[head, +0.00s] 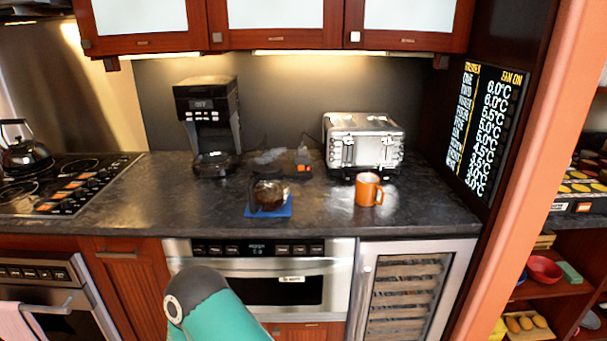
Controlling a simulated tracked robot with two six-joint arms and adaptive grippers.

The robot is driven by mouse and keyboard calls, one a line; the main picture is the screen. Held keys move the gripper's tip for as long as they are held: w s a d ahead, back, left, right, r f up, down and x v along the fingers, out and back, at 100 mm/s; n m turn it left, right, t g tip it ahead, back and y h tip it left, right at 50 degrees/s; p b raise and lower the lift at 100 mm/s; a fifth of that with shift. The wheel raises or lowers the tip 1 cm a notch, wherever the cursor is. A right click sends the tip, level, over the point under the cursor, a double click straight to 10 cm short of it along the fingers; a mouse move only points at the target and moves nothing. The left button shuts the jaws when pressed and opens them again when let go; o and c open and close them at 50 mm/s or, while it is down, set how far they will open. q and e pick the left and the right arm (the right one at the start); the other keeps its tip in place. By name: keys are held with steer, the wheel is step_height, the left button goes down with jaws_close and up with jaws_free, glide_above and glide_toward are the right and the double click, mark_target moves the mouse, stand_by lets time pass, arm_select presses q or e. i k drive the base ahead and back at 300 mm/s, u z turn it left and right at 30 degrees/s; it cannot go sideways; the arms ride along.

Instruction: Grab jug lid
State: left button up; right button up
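A dark glass jug (269,191) with brown contents stands upright on a small blue mat (283,211), near the front of the dark counter. Its top looks dark, but the lid is too small to tell apart from the jug. Neither of my grippers shows in this view. A teal arm link of mine with a dark grey end rises from the bottom edge, left of centre, in front of the microwave drawer. It is well below the jug in the picture and holds nothing that I can see.
A black coffee maker (208,115) stands behind and left of the jug. A silver toaster (362,143) and an orange mug (368,189) are to the right. A small orange item (302,157) sits behind the jug. The counter (165,205) left of the jug is clear.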

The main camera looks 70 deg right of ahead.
mark_target(274, 167)
steer(key=z, duration=0.05)
steer(key=k, duration=0.6)
steer(key=z, duration=1.05)
steer(key=i, duration=0.95)
steer(key=z, duration=0.15)
